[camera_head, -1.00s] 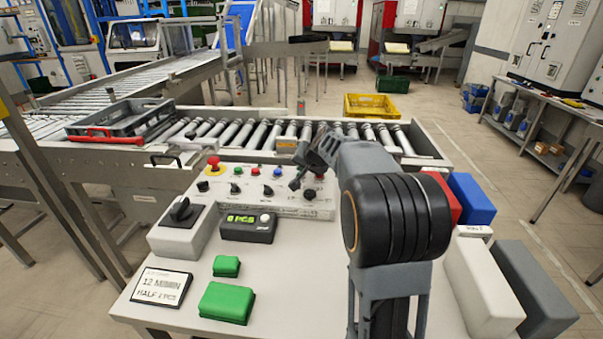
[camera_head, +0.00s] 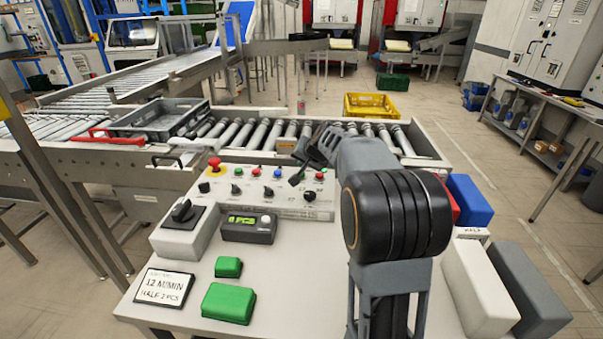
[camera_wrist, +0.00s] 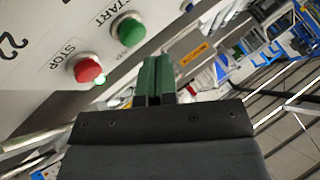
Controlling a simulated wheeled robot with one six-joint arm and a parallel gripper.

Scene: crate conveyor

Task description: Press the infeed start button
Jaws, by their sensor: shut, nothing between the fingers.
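The control panel (camera_head: 225,198) stands at the back of the table in the head view, with a row of coloured buttons above several black knobs. In the wrist view a green button marked START (camera_wrist: 128,31) and a red button marked STOP (camera_wrist: 88,70) sit side by side on the panel. My gripper (camera_head: 297,180) is above the right part of the panel. In the wrist view its green fingertips (camera_wrist: 156,68) are shut and empty, beside the two buttons and apart from them. The infeed label cannot be read.
A red emergency button (camera_head: 214,164) stands up at the panel's left. A grey crate (camera_head: 150,125) lies on the roller conveyor (camera_head: 245,135) behind. A knob box (camera_head: 180,238), a counter (camera_head: 248,232) and green blocks (camera_head: 228,305) are on the table. A blue box (camera_head: 470,198) stands right.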

